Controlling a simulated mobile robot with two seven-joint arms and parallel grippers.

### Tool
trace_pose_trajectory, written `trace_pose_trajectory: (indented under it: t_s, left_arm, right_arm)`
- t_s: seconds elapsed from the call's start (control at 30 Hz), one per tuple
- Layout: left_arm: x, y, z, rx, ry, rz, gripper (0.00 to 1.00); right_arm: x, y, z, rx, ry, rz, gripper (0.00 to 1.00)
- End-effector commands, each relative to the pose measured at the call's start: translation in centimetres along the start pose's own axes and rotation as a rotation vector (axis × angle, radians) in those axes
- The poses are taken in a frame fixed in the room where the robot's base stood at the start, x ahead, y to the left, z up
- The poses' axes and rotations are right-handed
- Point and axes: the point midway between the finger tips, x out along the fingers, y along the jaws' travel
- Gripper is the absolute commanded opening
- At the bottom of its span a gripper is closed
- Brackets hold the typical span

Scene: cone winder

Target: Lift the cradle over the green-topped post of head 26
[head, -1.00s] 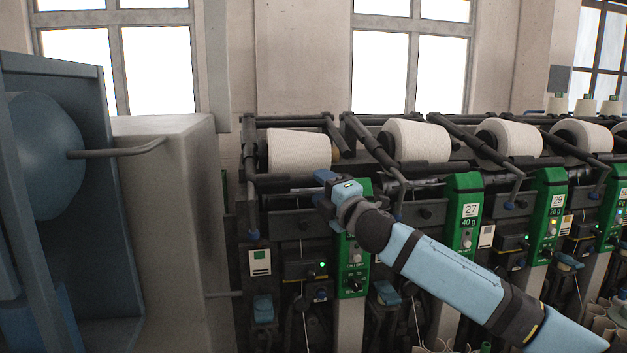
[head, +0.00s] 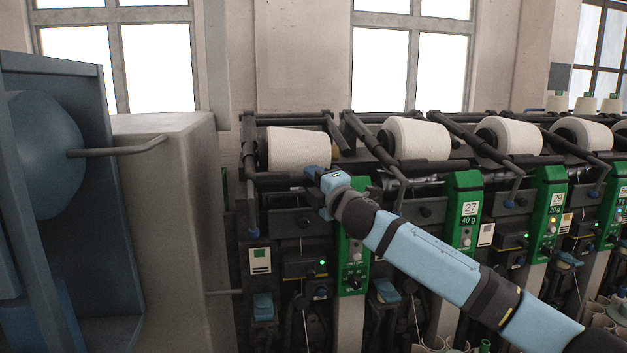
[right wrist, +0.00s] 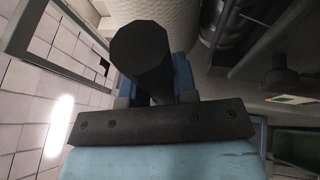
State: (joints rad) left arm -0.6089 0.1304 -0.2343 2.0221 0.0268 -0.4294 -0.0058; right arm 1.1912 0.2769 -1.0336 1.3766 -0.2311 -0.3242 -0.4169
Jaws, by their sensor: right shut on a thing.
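The green-topped post (head: 353,252) of the leftmost winding head stands behind my right forearm. Its number plate is hidden, so I cannot read 26. The cradle (head: 253,180) of this head is a dark frame around a white yarn package (head: 298,148), which also shows in the right wrist view (right wrist: 200,14). My right gripper (head: 316,174) is at the package's lower right, left of the post's top. It is shut on the cradle's dark round grip (right wrist: 143,52), seen close in the right wrist view. The grip is hidden in the head view. My left gripper is not in view.
More heads with white packages run to the right, including the green posts of 27 (head: 463,225) and 29 (head: 549,215). A grey cabinet (head: 170,230) and a blue machine frame (head: 60,75) stand at the left. Open air lies above the package.

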Motion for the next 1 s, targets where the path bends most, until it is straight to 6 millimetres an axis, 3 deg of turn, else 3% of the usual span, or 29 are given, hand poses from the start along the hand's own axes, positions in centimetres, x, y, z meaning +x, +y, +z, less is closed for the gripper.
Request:
trace_pose_trajectory:
  t_s: [0.17,0.6,1.0]
  left_arm:
    - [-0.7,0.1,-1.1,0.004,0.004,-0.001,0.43]
    - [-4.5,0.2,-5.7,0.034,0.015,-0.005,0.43]
    - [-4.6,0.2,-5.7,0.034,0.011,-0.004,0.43]
  right_arm:
    - [0.1,1.5,0.1,0.000,0.000,0.001,0.00]
    - [0.9,9.9,0.4,-0.001,0.000,0.005,0.00]
    - [0.8,10.0,0.3,0.001,0.001,0.000,0.00]
